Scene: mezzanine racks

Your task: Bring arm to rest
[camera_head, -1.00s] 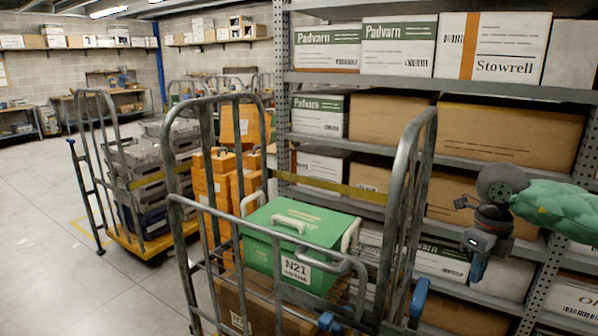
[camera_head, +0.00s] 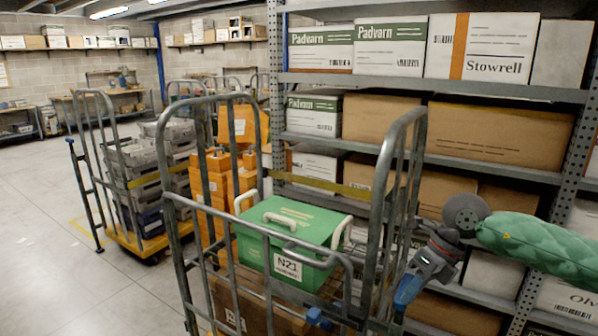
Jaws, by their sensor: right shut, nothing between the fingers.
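My right gripper (camera_head: 423,278) comes in from the right on an arm in a green padded sleeve. It is shut and empty. It points downward just right of the near roll cage's right upright, in front of the shelving. My left gripper and left arm are not in view.
The grey roll cage (camera_head: 262,230) stands close in front, holding a green box (camera_head: 296,222) labelled N21 on a brown carton. Steel racking (camera_head: 460,88) with cartons fills the right. Another cart (camera_head: 150,243) with grey crates stands left. Clear floor (camera_head: 50,270) lies at far left.

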